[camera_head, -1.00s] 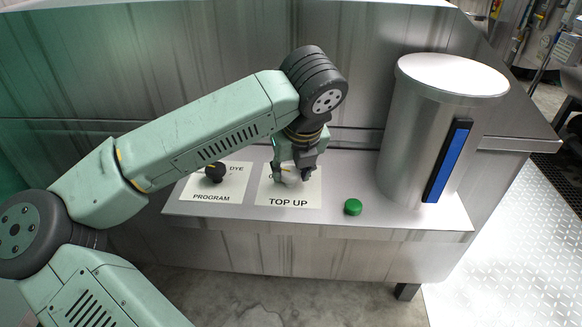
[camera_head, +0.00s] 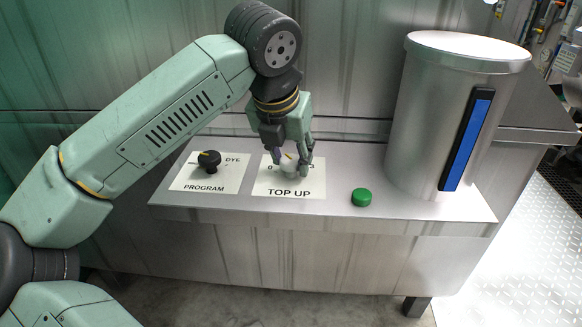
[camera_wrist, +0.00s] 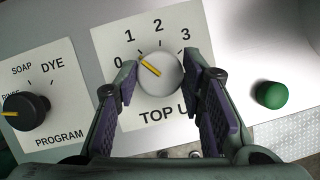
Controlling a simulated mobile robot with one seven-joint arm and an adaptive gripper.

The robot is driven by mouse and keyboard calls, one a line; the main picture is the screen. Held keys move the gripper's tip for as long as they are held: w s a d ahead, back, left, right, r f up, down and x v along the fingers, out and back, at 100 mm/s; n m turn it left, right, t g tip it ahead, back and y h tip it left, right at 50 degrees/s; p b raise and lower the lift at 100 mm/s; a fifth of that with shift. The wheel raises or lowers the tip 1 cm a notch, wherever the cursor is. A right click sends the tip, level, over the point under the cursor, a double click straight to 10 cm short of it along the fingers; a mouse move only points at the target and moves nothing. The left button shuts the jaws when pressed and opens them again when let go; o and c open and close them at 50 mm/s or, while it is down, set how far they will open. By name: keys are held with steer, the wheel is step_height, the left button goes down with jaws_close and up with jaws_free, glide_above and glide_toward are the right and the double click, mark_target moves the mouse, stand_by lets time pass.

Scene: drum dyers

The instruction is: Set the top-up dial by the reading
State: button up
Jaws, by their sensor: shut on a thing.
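The top-up dial (camera_wrist: 163,80) is a pale round knob with a yellow pointer on the white TOP UP plate (camera_head: 288,190). In the wrist view its pointer aims up and left, between 0 and 1; the scale also shows 2 and 3. My gripper (camera_head: 290,165) is shut on the dial, one finger on each side, and the fingers cover part of the plate. A steel tank (camera_head: 420,120) at the right carries an upright gauge (camera_head: 466,140). Its blue column fills nearly the whole strip, and I see no marks on it.
A green button (camera_head: 361,197) stands right of the dial. A steel wall rises behind the ledge.

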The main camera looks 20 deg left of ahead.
steer(key=m+h, duration=0.1)
steer(key=m, duration=0.1)
steer(key=m+h+b, duration=0.1)
steer(key=m, duration=0.2)
steer(key=shift+a+m+g, duration=0.15)
steer(key=shift+m+g, duration=0.15)
steer(key=shift+w+m+g+h, duration=0.1)
steer(key=shift+m+g+h, duration=0.25)
steer(key=shift+m, duration=0.8)
steer(key=shift+w+m+g+h, duration=0.15)
steer(key=shift+m+h, duration=0.3)
steer(key=shift+m, duration=0.7)
steer(key=shift+s+a, duration=0.1)
steer(key=o, duration=1.1)
steer(key=v, duration=1.2)
steer(key=shift+r, duration=0.1)
